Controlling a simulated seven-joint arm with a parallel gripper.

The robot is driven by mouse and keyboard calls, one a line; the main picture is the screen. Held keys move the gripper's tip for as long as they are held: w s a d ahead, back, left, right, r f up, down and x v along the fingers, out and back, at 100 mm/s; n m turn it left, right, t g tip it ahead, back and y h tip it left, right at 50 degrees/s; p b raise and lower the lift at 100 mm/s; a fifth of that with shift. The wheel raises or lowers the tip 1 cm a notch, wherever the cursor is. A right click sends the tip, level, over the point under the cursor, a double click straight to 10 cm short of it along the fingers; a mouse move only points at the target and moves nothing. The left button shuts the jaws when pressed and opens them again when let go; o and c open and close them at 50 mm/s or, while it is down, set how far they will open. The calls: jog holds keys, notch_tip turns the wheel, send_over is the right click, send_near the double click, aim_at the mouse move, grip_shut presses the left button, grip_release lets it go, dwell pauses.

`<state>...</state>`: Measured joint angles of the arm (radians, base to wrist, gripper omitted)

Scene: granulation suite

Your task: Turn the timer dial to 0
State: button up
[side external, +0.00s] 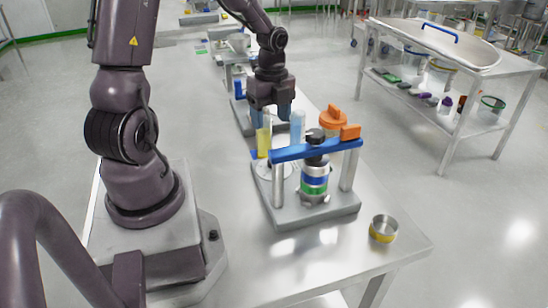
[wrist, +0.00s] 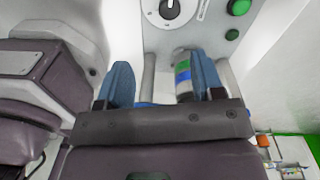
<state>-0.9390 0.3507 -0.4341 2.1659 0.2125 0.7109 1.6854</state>
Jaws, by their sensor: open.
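The timer dial (wrist: 168,9) appears at the top edge of the wrist view, partly cut off. It has a dark knob on a round white face with marks around it. Its reading is too small to tell. I cannot clearly make out the dial in the side view. My gripper (wrist: 162,82) is open, with its two blue fingers apart and nothing held between them. The dial lies beyond the fingertips in the wrist view, apart from them. In the side view my gripper (side external: 270,108) hangs above the bench, behind the blue-barred frame.
Green buttons (wrist: 239,8) sit right of the dial. The blue-barred frame (side external: 290,151) stands around a banded bottle (side external: 314,184), close to my gripper. An orange-topped container (side external: 333,119) is behind it. A metal cup (side external: 383,229) stands near the bench's front, with bare surface around it.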

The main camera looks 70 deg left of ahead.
jog(key=f+m, duration=0.1)
jog(key=f, duration=0.3)
jog(key=f+m, duration=0.2)
jog(key=f, duration=0.2)
jog(key=w+f+m, duration=0.1)
jog(key=f, duration=0.3)
jog(key=shift+a+f+m, duration=0.2)
jog(key=shift+f+m, duration=0.1)
jog(key=c, duration=0.9)
